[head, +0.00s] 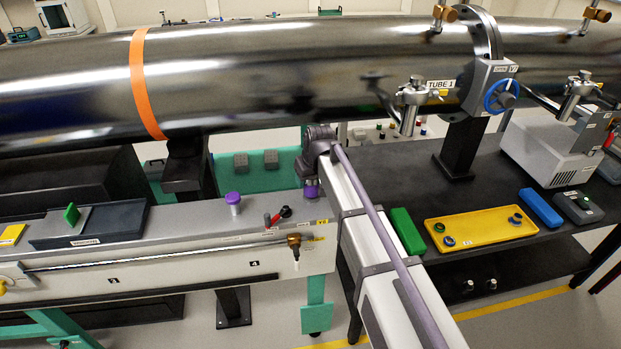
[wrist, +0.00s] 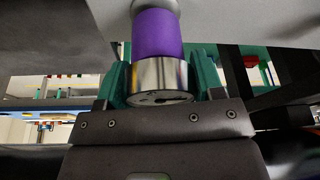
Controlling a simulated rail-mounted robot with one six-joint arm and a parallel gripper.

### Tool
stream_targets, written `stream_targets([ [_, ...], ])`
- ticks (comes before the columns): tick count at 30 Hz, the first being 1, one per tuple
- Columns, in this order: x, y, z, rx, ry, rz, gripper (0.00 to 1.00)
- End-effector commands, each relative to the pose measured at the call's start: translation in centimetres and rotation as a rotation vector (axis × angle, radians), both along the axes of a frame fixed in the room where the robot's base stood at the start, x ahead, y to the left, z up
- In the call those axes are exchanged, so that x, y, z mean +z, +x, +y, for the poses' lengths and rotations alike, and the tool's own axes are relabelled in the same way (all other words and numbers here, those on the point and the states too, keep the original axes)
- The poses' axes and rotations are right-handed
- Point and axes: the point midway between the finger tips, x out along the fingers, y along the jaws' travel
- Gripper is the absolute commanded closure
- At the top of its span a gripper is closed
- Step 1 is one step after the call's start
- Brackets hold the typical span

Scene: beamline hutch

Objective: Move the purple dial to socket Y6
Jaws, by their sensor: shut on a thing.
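The purple dial (wrist: 157,36) is a purple cylinder with a polished metal end, held between the green fingers of my gripper (wrist: 162,80) in the wrist view. A round grey collar shows at its far end, against a grey surface. In the head view the dial (head: 312,188) shows as a small purple piece below my gripper (head: 311,175), at the right end of the grey bench. A yellow label (head: 322,222), too small to read surely, is just in front. Whether the dial is seated in a socket cannot be told.
Another purple-topped knob (head: 233,199) stands on the grey bench (head: 180,212), left of my gripper. A red-and-black lever (head: 279,216) lies between them. The large steel tube (head: 270,75) runs close behind. A yellow tray (head: 480,225) lies on the dark table at right.

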Motion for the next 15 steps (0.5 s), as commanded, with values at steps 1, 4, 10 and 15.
stream_targets([
  [1, 0.01, 0.01, 0.0, 0.0, 0.0, 0.0, 0.67],
  [4, 0.0, 0.0, 0.0, 0.0, 0.0, 0.0, 0.67],
  [10, -0.26, 0.01, 0.0, 0.0, 0.0, 0.0, 0.67],
  [15, -0.53, 0.01, 0.0, 0.0, 0.0, 0.0, 0.67],
])
